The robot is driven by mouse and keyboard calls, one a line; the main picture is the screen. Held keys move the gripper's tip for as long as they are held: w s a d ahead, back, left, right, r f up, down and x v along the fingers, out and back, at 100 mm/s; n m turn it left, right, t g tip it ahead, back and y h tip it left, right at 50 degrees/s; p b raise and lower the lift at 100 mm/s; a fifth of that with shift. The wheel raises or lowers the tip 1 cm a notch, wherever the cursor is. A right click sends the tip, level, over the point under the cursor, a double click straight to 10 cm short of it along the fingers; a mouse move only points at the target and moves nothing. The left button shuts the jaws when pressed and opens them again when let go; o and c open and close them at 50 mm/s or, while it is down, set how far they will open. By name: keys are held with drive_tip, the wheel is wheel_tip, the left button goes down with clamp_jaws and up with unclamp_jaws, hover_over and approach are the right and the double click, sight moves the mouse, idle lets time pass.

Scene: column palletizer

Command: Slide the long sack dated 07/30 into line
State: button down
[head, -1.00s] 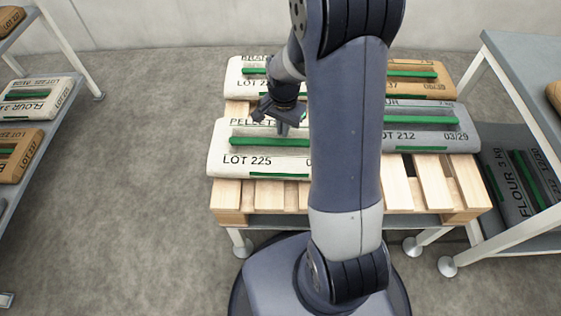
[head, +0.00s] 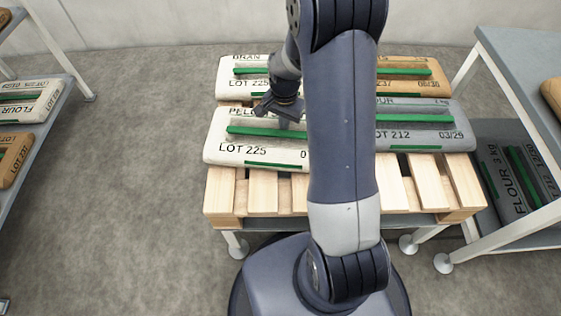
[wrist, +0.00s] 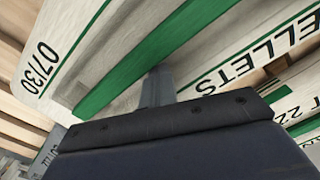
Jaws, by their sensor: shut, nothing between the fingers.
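The long white pellets sack (head: 222,135) lies at the front left of the pallet, beside the grey flour sack (head: 425,128). Its 07/30 date shows at the left of the wrist view (wrist: 38,70); my arm hides its right end in the head view. Its left end lies farther back than its right, so it sits slightly askew, and its front edge protrudes nearer than the grey sack's. My gripper (head: 292,112) is shut and empty, pointing down over the sack by its green strap. One fingertip (wrist: 157,86) appears close against the sack; contact is unclear.
A white bran sack (head: 228,75) and a brown sack (head: 415,75) form the back row, with a narrow gap before the pellets sack. Front pallet slats (head: 255,193) are bare. Racks with sacks stand left (head: 68,92) and right (head: 515,75).

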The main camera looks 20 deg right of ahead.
sight(270, 120)
drive_tip(key=shift+s+d+r, duration=0.15)
drive_tip(key=shift+s+d, duration=0.4)
drive_tip(key=shift+d, duration=0.1)
drive_tip(key=shift+s+d, duration=0.5)
drive_tip(key=shift+d, duration=0.4)
drive_tip(key=shift+s+d, duration=0.5)
drive_tip(key=shift+d, duration=0.4)
drive_tip(key=shift+w, duration=0.1)
drive_tip(key=shift+w+d+p, duration=0.25)
drive_tip(key=shift+w+d, duration=0.05)
drive_tip(key=shift+w, duration=0.6)
drive_tip(key=shift+w+d+p, duration=0.25)
drive_tip(key=shift+w+d, duration=0.05)
drive_tip(key=shift+w, duration=0.6)
drive_tip(key=shift+w+a+p, duration=0.1)
drive_tip(key=shift+w+a, duration=0.25)
drive_tip(key=shift+a, duration=1.25)
drive_tip(key=shift+w+a+p, duration=0.1)
drive_tip(key=shift+w+a, duration=0.2)
drive_tip(key=shift+a, duration=1.3)
drive_tip(key=shift+w+a+p, duration=0.1)
drive_tip(key=shift+w+a, duration=0.25)
drive_tip(key=shift+a, duration=1.25)
drive_tip(key=shift+w, duration=0.15)
